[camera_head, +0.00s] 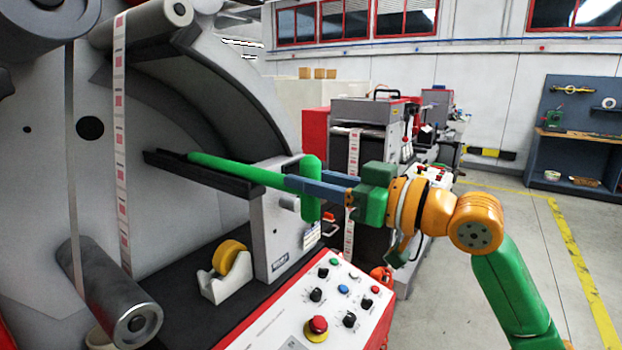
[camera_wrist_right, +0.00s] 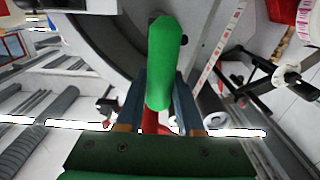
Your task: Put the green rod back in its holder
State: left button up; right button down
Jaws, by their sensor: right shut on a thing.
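The green rod (camera_head: 235,172) has a thick upright green handle (camera_head: 311,165) at its right end. It runs nearly level to the left, along the dark bar-like holder (camera_head: 180,170) on the machine's face. Its far end overlaps the holder in the head view; I cannot tell whether it is seated or just above. My right gripper (camera_head: 303,184) is shut on the rod at the handle, its blue fingers on both sides. In the right wrist view the green rod's handle (camera_wrist_right: 164,60) stands between the two fingers (camera_wrist_right: 160,95). My left gripper is not in view.
Below the rod are a red-edged control panel (camera_head: 330,295) with knobs and a red button, a white tape dispenser (camera_head: 226,278) with yellow tape, and a grey box (camera_head: 275,235). A label strip (camera_head: 120,150) hangs at left. The floor at right is open.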

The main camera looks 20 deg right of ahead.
jog(key=shift+f, duration=0.1)
jog(key=shift+f, duration=0.25)
jog(key=shift+c, duration=2.3)
grip_release()
